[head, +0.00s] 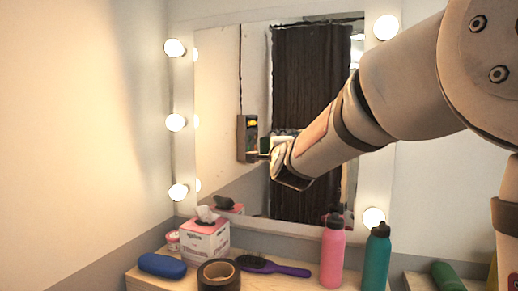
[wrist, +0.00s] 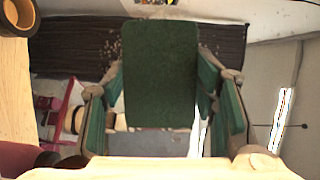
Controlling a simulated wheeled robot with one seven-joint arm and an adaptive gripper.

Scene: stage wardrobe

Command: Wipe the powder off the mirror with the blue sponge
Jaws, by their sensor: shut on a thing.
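The mirror (head: 218,80) hangs on the wall with bulbs down its sides, and its glass reflects a dark curtain. My gripper (head: 270,152) is in front of the middle of the glass; I cannot tell whether what it holds touches it. In the wrist view my gripper (wrist: 160,82) is shut on a block-like sponge (wrist: 160,75). The face toward me is dark green, and no blue shows on it. Pale specks that look like powder (wrist: 112,46) show beside the sponge's upper left. The glass behind the sponge is hidden.
A table below the mirror holds a blue oblong case (head: 162,265), a tissue box (head: 205,243), a tape roll (head: 219,275), a purple brush (head: 285,269), a pink bottle (head: 332,255) and a teal bottle (head: 376,260). My gripper is above them.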

